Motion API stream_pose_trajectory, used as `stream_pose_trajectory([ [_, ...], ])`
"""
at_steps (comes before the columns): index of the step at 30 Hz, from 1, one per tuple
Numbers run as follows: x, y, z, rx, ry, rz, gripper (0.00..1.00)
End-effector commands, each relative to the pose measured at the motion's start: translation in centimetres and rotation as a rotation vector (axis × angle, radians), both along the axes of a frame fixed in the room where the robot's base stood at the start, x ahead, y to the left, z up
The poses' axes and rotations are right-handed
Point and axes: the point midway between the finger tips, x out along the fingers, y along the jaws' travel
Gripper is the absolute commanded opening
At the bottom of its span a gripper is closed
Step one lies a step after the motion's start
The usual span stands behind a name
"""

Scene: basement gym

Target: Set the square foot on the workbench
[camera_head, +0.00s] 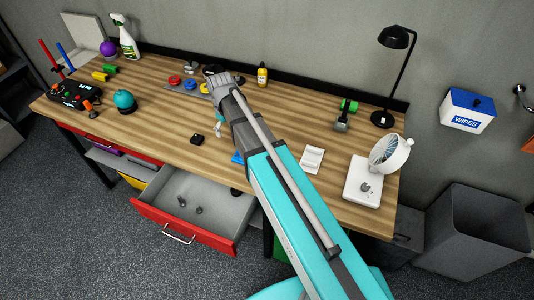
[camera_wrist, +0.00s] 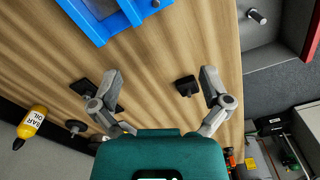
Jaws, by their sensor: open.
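A small black square piece (camera_head: 196,140), which looks like the square foot, lies on the wooden workbench (camera_head: 165,145) near its front edge. In the wrist view this black piece (camera_wrist: 186,86) shows between my fingers, closer to the right one, and is not gripped. My gripper (camera_wrist: 162,88) is open, points down over the bench and holds nothing. In the head view my gripper (camera_head: 218,128) is partly hidden by my arm, just right of the piece. Another dark piece (camera_wrist: 83,87) lies outside my left finger.
An open red drawer (camera_head: 153,214) juts out below the front edge, holding small grey pieces (camera_head: 198,210). A blue tray (camera_wrist: 88,25) lies beside my gripper. A yellow oil bottle (camera_head: 262,76) stands at the back. A white fan (camera_head: 389,153) stands at the right.

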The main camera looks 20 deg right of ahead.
Motion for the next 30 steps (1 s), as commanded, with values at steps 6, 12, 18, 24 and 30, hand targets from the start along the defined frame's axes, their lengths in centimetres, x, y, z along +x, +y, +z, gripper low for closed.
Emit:
stream_pose_trajectory([
  [6,-10.0,-6.9,0.0,0.0,0.0,-0.292,0.97],
  [12,-14.5,-9.8,0.0,0.0,0.0,-0.455,0.97],
  [18,-15.4,-10.4,0.0,-0.001,0.0,-0.5,0.97],
  [24,-15.3,-10.4,0.0,-0.001,0.0,-0.498,0.97],
  [30,-15.3,-10.4,0.0,-0.001,0.0,-0.497,0.97],
])
